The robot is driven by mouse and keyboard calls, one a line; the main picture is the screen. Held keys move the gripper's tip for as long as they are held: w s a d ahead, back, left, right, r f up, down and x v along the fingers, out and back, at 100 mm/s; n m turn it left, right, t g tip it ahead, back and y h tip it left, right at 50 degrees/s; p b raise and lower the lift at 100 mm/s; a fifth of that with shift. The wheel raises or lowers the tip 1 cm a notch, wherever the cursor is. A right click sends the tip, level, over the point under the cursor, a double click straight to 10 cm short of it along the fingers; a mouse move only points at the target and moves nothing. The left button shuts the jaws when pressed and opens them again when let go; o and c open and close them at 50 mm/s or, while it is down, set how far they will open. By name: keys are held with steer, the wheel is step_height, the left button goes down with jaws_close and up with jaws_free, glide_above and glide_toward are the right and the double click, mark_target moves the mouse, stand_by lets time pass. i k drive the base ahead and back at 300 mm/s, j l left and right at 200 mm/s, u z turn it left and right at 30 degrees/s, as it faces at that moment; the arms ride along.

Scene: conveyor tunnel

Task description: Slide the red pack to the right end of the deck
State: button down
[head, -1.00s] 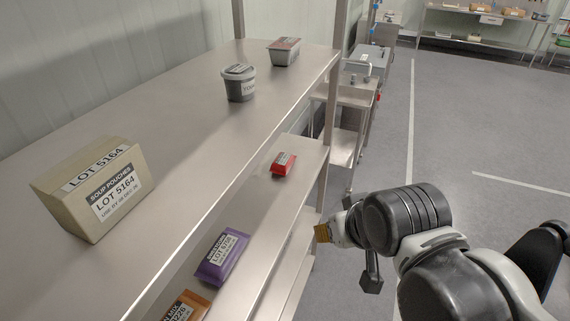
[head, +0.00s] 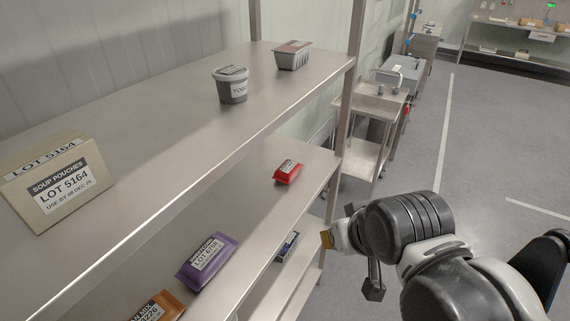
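The red pack (head: 288,172) lies on the middle deck (head: 262,190) of the steel shelving, toward that deck's far right end near the upright post. It has a pale label on top. My gripper (head: 328,239) is outside the shelf front, right of and below the red pack in the picture, and apart from it. The gripper's fingers are mostly hidden behind the wrist, and only a yellowish-brown tip shows, so its opening is unclear.
A purple pack (head: 208,261) and an orange pack (head: 158,307) share the deck nearer me. A blue pack (head: 287,246) lies lower down. The top shelf holds a carton (head: 56,186), a tub (head: 231,85) and a tray pack (head: 293,56). The floor at right is clear.

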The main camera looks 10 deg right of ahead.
mark_target(287, 171)
steer(key=i+l+u, duration=0.4)
steer(key=l, duration=0.5)
steer(key=i+l+u, duration=0.1)
steer(key=l+u, duration=0.35)
steer(key=l, duration=0.45)
steer(key=l+u, duration=0.4)
steer(key=l, duration=0.55)
steer(key=i+l+u, duration=0.35)
steer(key=l, duration=0.3)
steer(key=i+l+u, duration=0.15)
steer(key=l+u, duration=0.2)
steer(key=l, duration=0.35)
steer(key=i+l+u, duration=0.15)
steer(key=l+u, duration=0.25)
steer(key=l, duration=0.3)
steer(key=l+u, duration=0.35)
steer(key=l, duration=0.4)
steer(key=i+l+u, duration=0.2)
steer(key=l, duration=0.3)
steer(key=k, duration=0.1)
